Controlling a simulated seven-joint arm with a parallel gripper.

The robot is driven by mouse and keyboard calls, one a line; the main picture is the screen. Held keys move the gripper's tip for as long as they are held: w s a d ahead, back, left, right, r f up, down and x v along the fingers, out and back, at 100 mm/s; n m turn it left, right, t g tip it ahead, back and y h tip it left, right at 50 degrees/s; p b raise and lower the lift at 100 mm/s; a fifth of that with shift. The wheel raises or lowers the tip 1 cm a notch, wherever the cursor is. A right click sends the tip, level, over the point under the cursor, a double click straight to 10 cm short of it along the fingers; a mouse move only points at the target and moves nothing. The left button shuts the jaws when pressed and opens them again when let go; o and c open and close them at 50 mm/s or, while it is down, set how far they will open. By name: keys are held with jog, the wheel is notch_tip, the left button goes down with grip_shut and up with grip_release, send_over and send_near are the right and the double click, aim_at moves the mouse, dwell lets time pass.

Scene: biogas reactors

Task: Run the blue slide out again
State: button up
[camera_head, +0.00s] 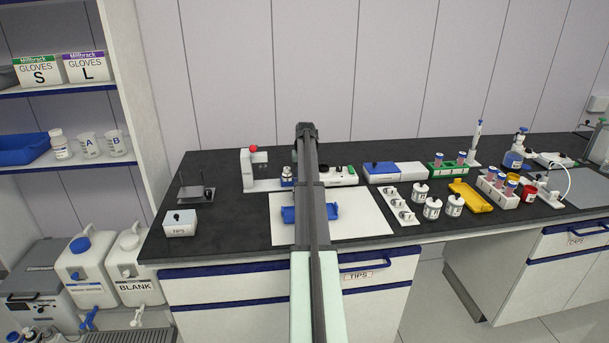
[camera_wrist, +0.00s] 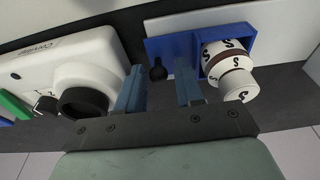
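The blue slide (camera_wrist: 157,48) shows in the wrist view, with a black knob (camera_wrist: 158,70) at its left part. A white jar marked S (camera_wrist: 228,68) sits in the slide's blue holder at the right. My gripper (camera_wrist: 160,68) is open and empty, with one finger on each side of the black knob in the picture. I cannot tell whether the fingers touch it. In the head view the slide (camera_head: 286,183) is a small blue patch at the white press-like device with a red knob (camera_head: 253,149). My arm hides the gripper there.
A white instrument with a black round port (camera_wrist: 85,98) stands close left of my gripper. In the head view, a white mat (camera_head: 360,222) with a blue tray (camera_head: 289,214) lies in front. White jars (camera_head: 432,208) and a yellow tray (camera_head: 470,196) stand right.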

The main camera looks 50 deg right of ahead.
jog(key=shift+r, duration=3.6)
